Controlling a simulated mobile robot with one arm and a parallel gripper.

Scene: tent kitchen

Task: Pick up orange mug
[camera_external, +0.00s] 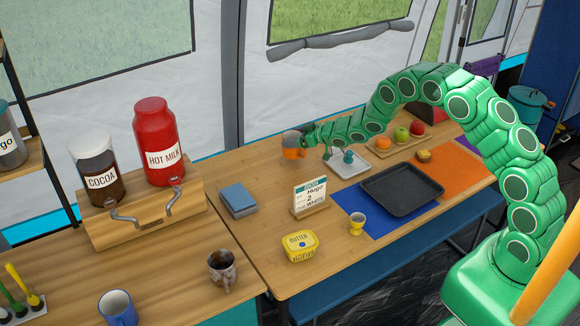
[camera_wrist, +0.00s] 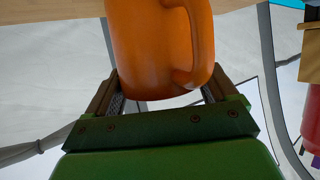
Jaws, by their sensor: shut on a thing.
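The orange mug (camera_external: 291,153) is at the back edge of the table in the outside view, at the end of my green arm. In the wrist view the orange mug (camera_wrist: 158,40) fills the top middle, with its handle towards the right. My gripper (camera_wrist: 160,88) is shut on the mug, one finger on each side of its body. In the outside view my gripper (camera_external: 300,140) is small and partly merged with the mug. I cannot tell whether the mug touches the table.
A ticket stand (camera_external: 310,197), blue napkins (camera_external: 238,200), butter tub (camera_external: 300,246) and egg cup (camera_external: 357,223) stand on the table. A black tray (camera_external: 402,190) and fruit board (camera_external: 398,146) lie right. The cocoa and hot milk dispenser (camera_external: 145,215) stands left. Some tabletop between is clear.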

